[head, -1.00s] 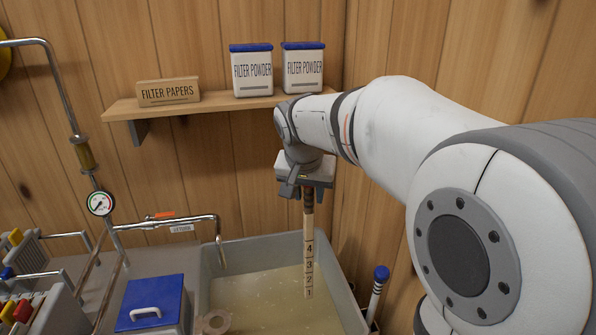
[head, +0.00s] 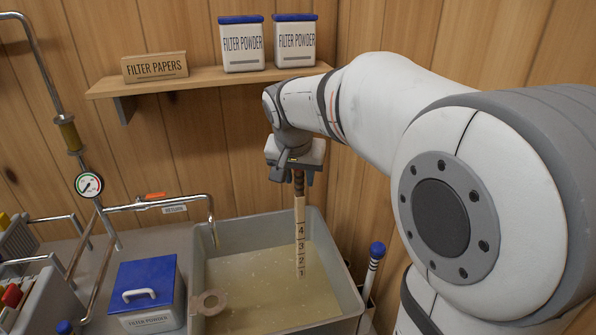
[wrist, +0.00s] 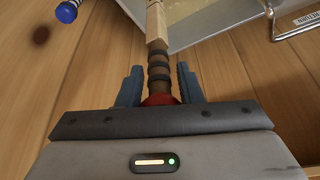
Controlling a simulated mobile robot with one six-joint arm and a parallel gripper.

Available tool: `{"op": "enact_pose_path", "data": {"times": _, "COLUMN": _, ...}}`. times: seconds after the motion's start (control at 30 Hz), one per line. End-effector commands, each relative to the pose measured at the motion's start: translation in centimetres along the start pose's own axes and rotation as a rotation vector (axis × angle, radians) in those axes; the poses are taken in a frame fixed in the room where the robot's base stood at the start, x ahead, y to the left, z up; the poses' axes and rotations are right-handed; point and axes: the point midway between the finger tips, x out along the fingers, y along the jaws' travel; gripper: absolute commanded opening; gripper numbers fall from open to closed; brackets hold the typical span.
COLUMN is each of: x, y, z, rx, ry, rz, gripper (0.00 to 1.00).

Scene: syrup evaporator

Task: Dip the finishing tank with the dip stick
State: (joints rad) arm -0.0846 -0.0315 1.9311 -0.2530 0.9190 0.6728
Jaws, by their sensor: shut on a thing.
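The dip stick (head: 300,236) is a pale wooden stick with a dark ringed handle and the numbers 1 to 4 up its side. My gripper (head: 297,172) is shut on its handle and holds it upright, numbers downward. In the wrist view the handle (wrist: 158,72) runs between my gripper's fingers (wrist: 159,86), with a red part at its end. The finishing tank (head: 330,228) is a grey open tub of cloudy yellowish liquid. The stick hangs over the tank, in front of the liquid; I cannot tell whether its tip touches the surface.
A ring-shaped pale piece (head: 209,303) sits at the tank's left front. A return pipe (head: 165,205) reaches over the left rim. A blue-lidded filter powder box (head: 147,285) stands left. A blue-capped striped stick (head: 373,268) stands right. A shelf (head: 200,80) is above.

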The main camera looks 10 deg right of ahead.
Motion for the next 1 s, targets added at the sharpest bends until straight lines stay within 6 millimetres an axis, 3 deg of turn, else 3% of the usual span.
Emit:
{"op": "enact_pose_path", "data": {"times": 0.03, "x": 1.3, "y": 0.0, "z": 0.5, "rx": 0.0, "ry": 0.0, "rz": 0.0, "gripper": 0.0}}
{"op": "enact_pose_path", "data": {"times": 1.0, "x": 13.9, "y": 0.1, "z": 5.7, "rx": 0.003, "ry": 0.0, "rz": 0.001, "gripper": 0.0}}
